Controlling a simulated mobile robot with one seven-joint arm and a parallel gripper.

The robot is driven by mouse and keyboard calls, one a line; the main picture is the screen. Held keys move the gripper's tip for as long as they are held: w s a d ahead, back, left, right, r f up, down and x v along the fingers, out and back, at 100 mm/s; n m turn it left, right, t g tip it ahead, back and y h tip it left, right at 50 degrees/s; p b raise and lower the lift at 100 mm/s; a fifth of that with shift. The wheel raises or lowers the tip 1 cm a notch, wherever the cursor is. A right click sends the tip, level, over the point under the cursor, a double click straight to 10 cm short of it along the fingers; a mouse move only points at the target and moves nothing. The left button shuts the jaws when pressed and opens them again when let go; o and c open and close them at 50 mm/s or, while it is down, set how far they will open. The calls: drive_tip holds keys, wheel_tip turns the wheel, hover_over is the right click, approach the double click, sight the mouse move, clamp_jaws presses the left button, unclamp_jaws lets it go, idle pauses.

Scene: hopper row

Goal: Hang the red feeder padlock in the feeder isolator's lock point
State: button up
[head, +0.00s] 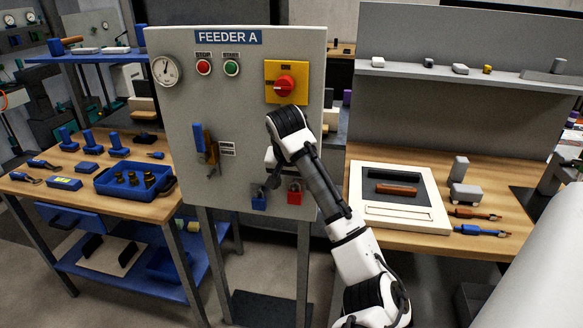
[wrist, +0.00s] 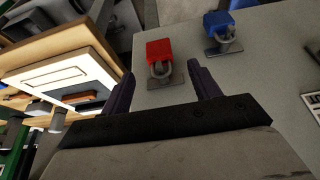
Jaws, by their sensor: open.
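The red feeder padlock (head: 294,197) hangs low on the FEEDER A panel, just right of a blue padlock (head: 259,202). In the wrist view the red padlock (wrist: 159,50) is ahead of and between my fingertips, its shackle on a small metal holder; the blue padlock (wrist: 217,20) is farther right. My gripper (wrist: 162,72) is open and empty, with no visible contact with the red padlock. In the head view my gripper (head: 272,175) is partly hidden by my wrist. The feeder isolator (head: 286,84) is a red knob on a yellow plate above; its lock point cannot be made out.
The panel (head: 175,120) also carries a gauge (head: 166,70), red and green buttons, and a blue-handled lever (head: 198,142). A left bench holds a blue tray (head: 112,186). A right bench holds a white framed tray (head: 440,214) and loose tools near my arm.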

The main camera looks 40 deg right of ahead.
drive_tip(key=p+x, duration=0.1)
drive_tip(key=x, duration=0.5)
drive_tip(key=shift+w+d+f, duration=0.1)
drive_tip(key=shift+w+f, duration=0.05)
drive_tip(key=shift+f, duration=0.15)
drive_tip(key=c, duration=1.1)
drive_tip(key=o, duration=1.1)
drive_tip(key=b+v, duration=0.2)
drive_tip(key=v, duration=1.2)
